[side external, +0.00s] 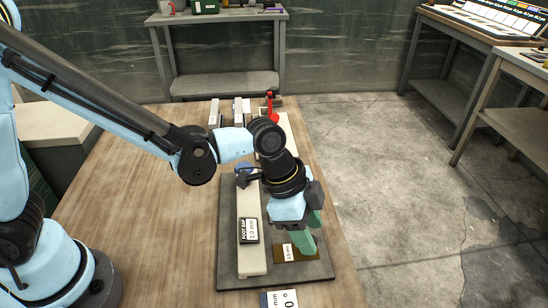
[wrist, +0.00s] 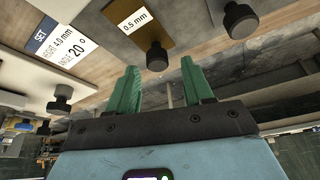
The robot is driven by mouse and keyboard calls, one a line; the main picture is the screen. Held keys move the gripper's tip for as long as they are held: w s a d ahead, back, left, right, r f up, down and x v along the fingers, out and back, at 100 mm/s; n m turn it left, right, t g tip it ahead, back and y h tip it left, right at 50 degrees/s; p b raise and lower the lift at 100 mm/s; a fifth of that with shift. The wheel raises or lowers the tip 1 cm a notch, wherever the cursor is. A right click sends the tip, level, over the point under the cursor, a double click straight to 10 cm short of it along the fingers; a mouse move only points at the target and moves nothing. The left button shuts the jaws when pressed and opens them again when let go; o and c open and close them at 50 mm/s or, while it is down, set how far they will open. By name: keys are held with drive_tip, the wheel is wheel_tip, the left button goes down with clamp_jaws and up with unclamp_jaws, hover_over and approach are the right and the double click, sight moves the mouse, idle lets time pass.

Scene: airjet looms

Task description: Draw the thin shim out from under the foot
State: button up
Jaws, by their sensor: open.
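A thin brown shim (side external: 290,257) with a white label lies flat at the front right of the dark grey plate (side external: 229,215). In the wrist view a brown piece (wrist: 177,22) labelled 0.5 mm shows, with a black knob (wrist: 156,57) at its near end. My gripper (side external: 303,243), with green fingers, is over the shim's right part and hides some of it. In the wrist view its fingers (wrist: 160,67) are spread with nothing seen held between them. A long pale bar (side external: 251,205) with a foot-gap label (side external: 249,230) lies left of the shim. I cannot tell where the foot presses.
More black knobs (wrist: 240,18) (wrist: 60,98) stand near the fingers in the wrist view. A set card (wrist: 60,42) reads height 4.0 mm, angle 20°. A red part (side external: 272,110) stands behind my arm. The wooden table (side external: 150,230) is clear at left.

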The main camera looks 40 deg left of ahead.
sight(285, 244)
drive_tip(key=v, duration=1)
drive_tip(key=shift+r, duration=0.4)
drive_tip(key=shift+a, duration=0.1)
